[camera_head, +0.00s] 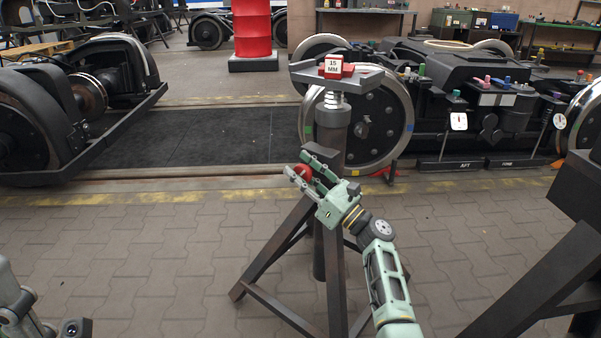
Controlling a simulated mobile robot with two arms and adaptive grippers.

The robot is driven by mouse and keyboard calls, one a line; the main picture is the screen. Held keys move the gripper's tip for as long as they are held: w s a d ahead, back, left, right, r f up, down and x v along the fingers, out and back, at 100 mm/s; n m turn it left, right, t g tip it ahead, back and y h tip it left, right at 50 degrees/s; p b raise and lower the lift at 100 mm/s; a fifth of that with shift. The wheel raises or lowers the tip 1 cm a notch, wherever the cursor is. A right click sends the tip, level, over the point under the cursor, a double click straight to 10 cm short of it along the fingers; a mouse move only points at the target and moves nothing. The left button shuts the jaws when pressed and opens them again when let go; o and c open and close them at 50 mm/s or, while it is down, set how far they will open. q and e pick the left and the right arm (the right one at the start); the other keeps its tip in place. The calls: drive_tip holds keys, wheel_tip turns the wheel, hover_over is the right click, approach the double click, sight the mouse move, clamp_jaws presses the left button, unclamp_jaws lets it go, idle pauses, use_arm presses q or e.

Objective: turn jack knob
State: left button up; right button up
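A dark grey tripod jack (333,240) stands on the paving in the middle of the head view. Its upper column carries a grey top plate (362,79). A round red jack knob (303,173) sits at the left of the column. My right gripper (297,161), pale green with dark pads, reaches up from the lower right. Its two fingers are apart, with the knob between or just behind them; I cannot tell whether they touch it. My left gripper (75,328) shows only partly at the bottom left corner, away from the jack, and its fingers are unclear.
A red block marked 15 MM (336,67) lies on the top plate. A tram bogie (470,95) stands close behind the jack, another wheelset (85,95) at left. A dark frame (560,250) fills the right foreground. The paving at left is clear.

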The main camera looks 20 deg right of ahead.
clamp_jaws()
